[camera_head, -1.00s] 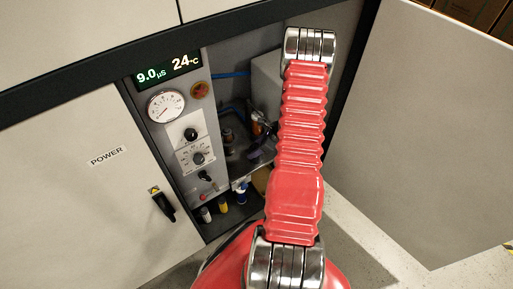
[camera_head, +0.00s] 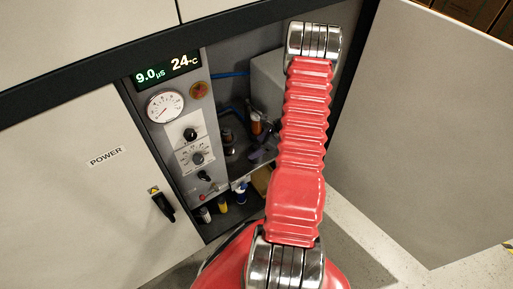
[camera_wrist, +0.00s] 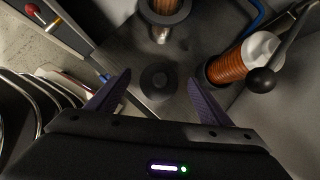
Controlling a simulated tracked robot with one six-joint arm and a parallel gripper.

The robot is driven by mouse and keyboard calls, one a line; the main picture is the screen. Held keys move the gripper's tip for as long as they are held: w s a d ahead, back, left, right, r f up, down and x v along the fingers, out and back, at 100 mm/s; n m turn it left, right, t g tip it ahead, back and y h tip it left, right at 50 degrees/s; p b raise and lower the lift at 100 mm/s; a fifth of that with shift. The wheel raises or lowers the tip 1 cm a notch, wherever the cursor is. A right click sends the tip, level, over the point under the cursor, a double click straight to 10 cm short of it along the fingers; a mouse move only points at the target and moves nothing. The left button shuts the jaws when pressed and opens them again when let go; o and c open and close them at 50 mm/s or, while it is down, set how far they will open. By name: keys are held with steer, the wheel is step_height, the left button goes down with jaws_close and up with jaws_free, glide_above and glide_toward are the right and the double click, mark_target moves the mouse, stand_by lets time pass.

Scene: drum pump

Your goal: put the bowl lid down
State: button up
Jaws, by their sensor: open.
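My gripper (camera_wrist: 158,80) has its two purple fingers spread wide apart in the wrist view. A dark round piece with a small raised centre (camera_wrist: 158,83), which looks like the bowl lid, lies on the grey surface between and beyond the fingertips. Clear gaps show on both sides of it in the picture; its height below the fingers is hard to judge. In the head view my gripper (camera_head: 264,155) is a small purple shape inside the cabinet, partly hidden by my red arm. I cannot make out the lid there.
A copper-coloured ribbed cylinder with a white top (camera_wrist: 232,66) stands right of the fingers, beside a black ball-ended lever (camera_wrist: 262,79). Another cylinder (camera_wrist: 163,10) stands at the far edge. The control panel (camera_head: 188,135) borders the opening on the left; the open door (camera_head: 425,130) on the right.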

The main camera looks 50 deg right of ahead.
steer(key=v, duration=0.9)
steer(key=shift+r, duration=0.35)
steer(key=shift+s, duration=0.1)
stand_by(0.4)
steer(key=s+a+r+n, duration=0.2)
steer(key=a+r+n, duration=0.8)
steer(key=a+r, duration=0.2)
steer(key=s+a+r+n+h, duration=0.1)
steer(key=s+a+r+n, duration=0.2)
steer(key=a+r+n, duration=0.8)
steer(key=s+a+r+n+h, duration=0.1)
steer(key=s+a+r+n, duration=0.1)
steer(key=a+r+n, duration=0.8)
steer(key=a+r, duration=0.3)
steer(key=a, duration=0.2)
steer(key=shift+s+a+n+g, duration=0.3)
steer(key=shift+s+a, duration=0.1)
